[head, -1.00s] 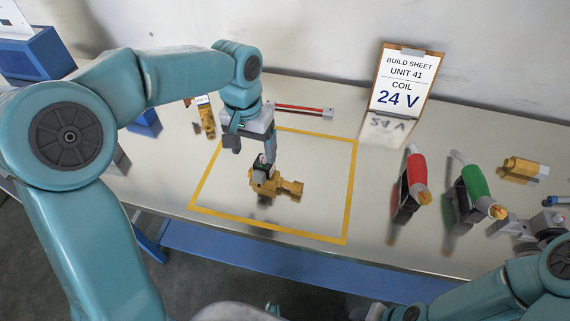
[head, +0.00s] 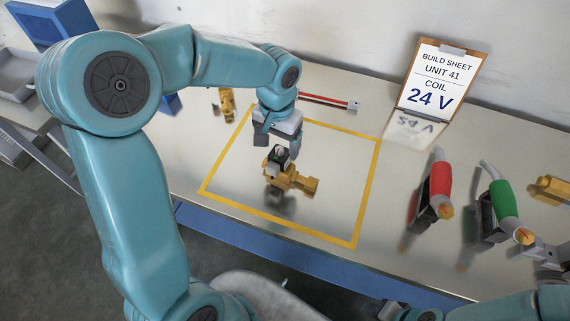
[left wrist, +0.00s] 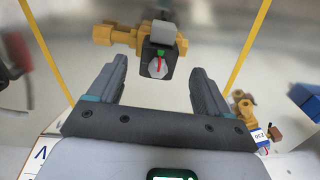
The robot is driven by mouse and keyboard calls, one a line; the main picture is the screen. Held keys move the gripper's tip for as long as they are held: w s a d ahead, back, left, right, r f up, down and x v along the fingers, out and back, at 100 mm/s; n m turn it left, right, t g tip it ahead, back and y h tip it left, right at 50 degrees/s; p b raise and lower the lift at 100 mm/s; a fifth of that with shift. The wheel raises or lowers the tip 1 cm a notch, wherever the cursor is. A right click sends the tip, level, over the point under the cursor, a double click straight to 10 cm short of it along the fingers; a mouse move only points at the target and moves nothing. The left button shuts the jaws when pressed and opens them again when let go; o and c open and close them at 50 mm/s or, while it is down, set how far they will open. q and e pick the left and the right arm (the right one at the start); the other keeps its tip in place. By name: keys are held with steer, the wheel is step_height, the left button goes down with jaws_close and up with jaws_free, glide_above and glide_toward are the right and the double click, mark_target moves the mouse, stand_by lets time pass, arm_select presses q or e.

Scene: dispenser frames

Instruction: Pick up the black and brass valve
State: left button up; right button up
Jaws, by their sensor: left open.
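The black and brass valve has a brass body (head: 300,182) and a black coil (head: 279,156) on top. It stands inside the yellow outlined square on the bench. My left gripper (head: 278,142) is open and just above and behind the coil in the head view. In the left wrist view the valve (left wrist: 158,60) shows just past the fingertips of my open left gripper (left wrist: 158,72), with nothing held. What seems to be my right gripper (head: 545,252) is at the right edge, partly cut off; its jaws are unclear.
A red-sleeved tool (head: 438,185) and a green-sleeved tool (head: 502,200) stand right of the square. A clipboard (head: 445,75) reading 24 V leans at the back. The square is otherwise clear.

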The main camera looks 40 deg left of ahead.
mark_target(279, 157)
arm_select(q)
steer(key=shift+s+f, duration=0.2)
steer(key=shift+f, duration=0.45)
steer(key=f, duration=0.4)
steer(key=shift+w+d+f+p, duration=0.1)
steer(key=shift+w+f+p, duration=0.15)
steer(key=shift+p, duration=0.15)
steer(key=shift+s+r, duration=0.1)
steer(key=shift+s, duration=0.1)
steer(key=shift+c, duration=1.2)
steer(key=shift+w, duration=0.15)
jaws_close()
steer(key=shift+r, duration=0.1)
